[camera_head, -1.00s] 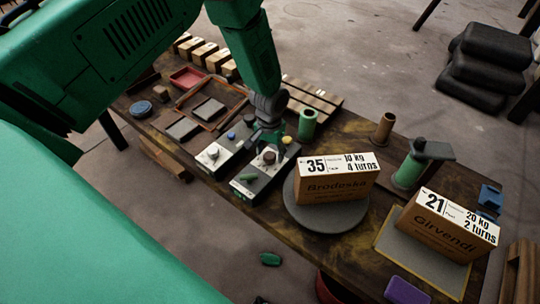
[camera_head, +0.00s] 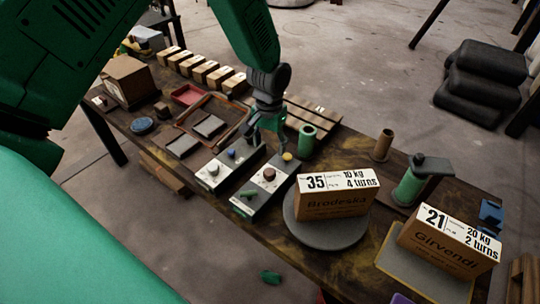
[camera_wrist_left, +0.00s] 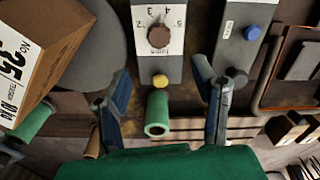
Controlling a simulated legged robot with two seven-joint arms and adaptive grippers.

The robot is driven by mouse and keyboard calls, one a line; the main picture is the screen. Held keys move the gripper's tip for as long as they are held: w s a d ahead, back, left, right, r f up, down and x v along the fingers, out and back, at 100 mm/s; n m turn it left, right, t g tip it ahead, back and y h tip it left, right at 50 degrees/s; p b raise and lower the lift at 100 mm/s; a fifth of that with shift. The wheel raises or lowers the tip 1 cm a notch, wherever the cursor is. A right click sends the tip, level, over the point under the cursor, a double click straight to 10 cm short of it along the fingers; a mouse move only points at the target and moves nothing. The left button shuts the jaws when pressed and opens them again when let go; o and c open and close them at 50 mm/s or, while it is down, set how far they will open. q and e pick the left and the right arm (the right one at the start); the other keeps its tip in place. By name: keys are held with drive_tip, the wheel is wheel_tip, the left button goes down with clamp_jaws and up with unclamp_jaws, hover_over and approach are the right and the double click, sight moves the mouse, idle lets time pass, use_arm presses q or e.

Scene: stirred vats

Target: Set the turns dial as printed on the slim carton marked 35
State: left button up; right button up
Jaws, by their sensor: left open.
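The slim carton marked 35 (camera_head: 337,199) stands on a round grey disc; its label reads 10 kg, 4 turns. It also shows at the left of the left wrist view (camera_wrist_left: 40,60). The turns dial is a brown knob (camera_head: 269,174) on a light panel of a dark box; in the left wrist view the knob (camera_wrist_left: 158,37) sits among printed numbers, with 2, 3, 4 and 5 readable. I cannot tell its exact pointing. My left gripper (camera_head: 269,140) is open and empty, above and beyond the knob, not touching it. My right gripper is not in view.
A similar box with a pale knob (camera_head: 213,169) stands left of the dial box. A yellow button (camera_head: 287,156) and a green cylinder (camera_head: 307,140) are close to my gripper. A carton marked 21 (camera_head: 448,234) stands at the right, reading 20 kg, 2 turns.

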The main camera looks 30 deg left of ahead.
sight(270, 171)
use_arm(q)
drive_tip(key=shift+r, duration=0.5)
wheel_tip(270, 171, down, 12)
drive_tip(key=m+b, duration=0.2)
drive_tip(key=b, duration=0.1)
drive_tip(key=shift+f, duration=0.15)
idle(0.4)
drive_tip(key=c, duration=1.1)
